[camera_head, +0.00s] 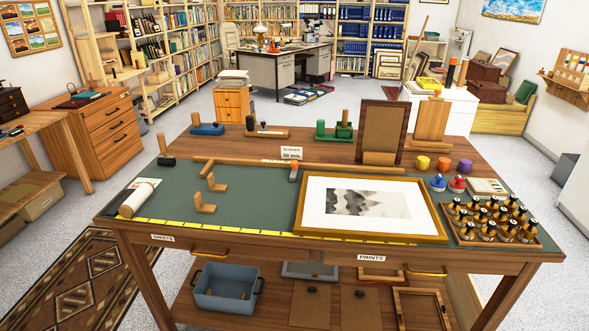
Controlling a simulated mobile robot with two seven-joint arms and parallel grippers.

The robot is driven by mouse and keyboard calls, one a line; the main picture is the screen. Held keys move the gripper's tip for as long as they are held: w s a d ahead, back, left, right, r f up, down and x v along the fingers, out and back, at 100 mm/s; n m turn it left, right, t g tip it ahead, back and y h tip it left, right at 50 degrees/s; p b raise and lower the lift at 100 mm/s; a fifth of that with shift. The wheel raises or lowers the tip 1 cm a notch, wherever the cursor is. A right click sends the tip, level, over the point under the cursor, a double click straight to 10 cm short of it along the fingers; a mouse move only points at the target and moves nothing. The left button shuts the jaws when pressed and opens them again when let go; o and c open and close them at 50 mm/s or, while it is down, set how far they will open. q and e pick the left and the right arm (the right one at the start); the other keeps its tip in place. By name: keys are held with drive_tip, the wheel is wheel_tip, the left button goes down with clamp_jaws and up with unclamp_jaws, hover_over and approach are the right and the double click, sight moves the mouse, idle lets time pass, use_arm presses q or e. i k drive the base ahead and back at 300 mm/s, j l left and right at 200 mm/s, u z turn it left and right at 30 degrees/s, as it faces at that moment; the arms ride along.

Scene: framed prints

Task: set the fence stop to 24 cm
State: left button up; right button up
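A long wooden fence bar (350,168) lies across the back part of the green cutting mat (250,205) on the workbench. A small grey and reddish piece, which looks like the fence stop (293,173), sits at the bar around its middle. A white card (291,153) with small print stands just behind it; I cannot read a setting for sure. A yellow ruler strip (240,230) runs along the mat's front edge. Any scale marks on the fence are too small to read. Neither of my grippers is in view.
A framed landscape print (368,203) covers the mat's right half. A bottle rack (495,220) stands at the right front, a paper roll (135,200) at the left. Wooden L-shaped pieces (205,205) lie on the mat. An upright frame (381,130) stands behind the bar.

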sight(294, 164)
drive_tip(key=i+j, duration=0.1)
drive_tip(key=j, duration=0.25)
drive_tip(key=i+j, duration=0.15)
drive_tip(key=j, duration=0.2)
drive_tip(key=i+j, duration=0.1)
drive_tip(key=j, duration=0.3)
drive_tip(key=i+j+z, duration=0.1)
drive_tip(key=j, duration=0.25)
drive_tip(key=i+j, duration=0.15)
drive_tip(key=j, duration=0.2)
